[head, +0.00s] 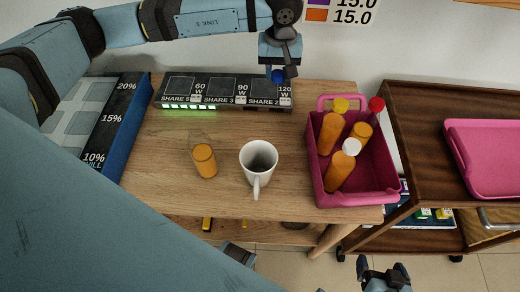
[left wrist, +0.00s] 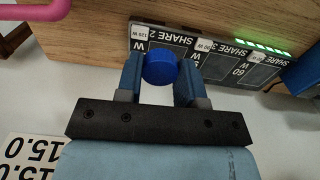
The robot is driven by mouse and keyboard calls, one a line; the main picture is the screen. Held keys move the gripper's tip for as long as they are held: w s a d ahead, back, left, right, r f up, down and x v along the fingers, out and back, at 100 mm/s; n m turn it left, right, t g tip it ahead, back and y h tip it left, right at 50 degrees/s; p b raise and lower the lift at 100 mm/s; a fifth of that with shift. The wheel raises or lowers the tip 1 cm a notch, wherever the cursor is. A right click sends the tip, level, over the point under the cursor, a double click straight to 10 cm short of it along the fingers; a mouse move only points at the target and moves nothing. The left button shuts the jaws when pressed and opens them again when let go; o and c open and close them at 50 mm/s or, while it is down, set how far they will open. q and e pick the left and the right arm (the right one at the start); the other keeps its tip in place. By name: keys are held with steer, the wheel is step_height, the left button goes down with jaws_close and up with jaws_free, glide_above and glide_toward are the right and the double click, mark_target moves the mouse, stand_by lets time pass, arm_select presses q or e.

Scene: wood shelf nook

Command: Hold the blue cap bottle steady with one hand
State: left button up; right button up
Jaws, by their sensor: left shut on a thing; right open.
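The blue cap (head: 278,76) of the bottle shows at the back right of the wooden table, near the right end of a black panel. It also shows in the left wrist view (left wrist: 160,66) between two blue fingers. My left gripper (head: 280,70) reaches down from above and is shut on the blue cap bottle. The bottle's body is hidden below the cap and gripper, so I cannot tell what it rests on. My right gripper (head: 383,270) is low at the bottom edge of the head view, open and empty, away from the bottle.
A black panel (head: 228,78) with share labels lines the table's back. A pink basket (head: 360,198) at right holds several orange bottles. A brown cart (head: 420,130) bears a pink tray (head: 485,155).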

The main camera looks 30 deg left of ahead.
arm_select(q)
steer(key=n, duration=0.3)
steer(key=s+d+n, duration=0.1)
steer(key=shift+f+n, duration=0.35)
steer(key=shift+n, duration=0.05)
steer(key=s+d+n, duration=0.1)
steer(key=n, duration=0.6)
step_height(320, 180, up, 3)
steer(key=n, duration=2.9)
glide_above(280, 153)
step_height(280, 153, down, 20)
steer(key=shift+r, duration=0.25)
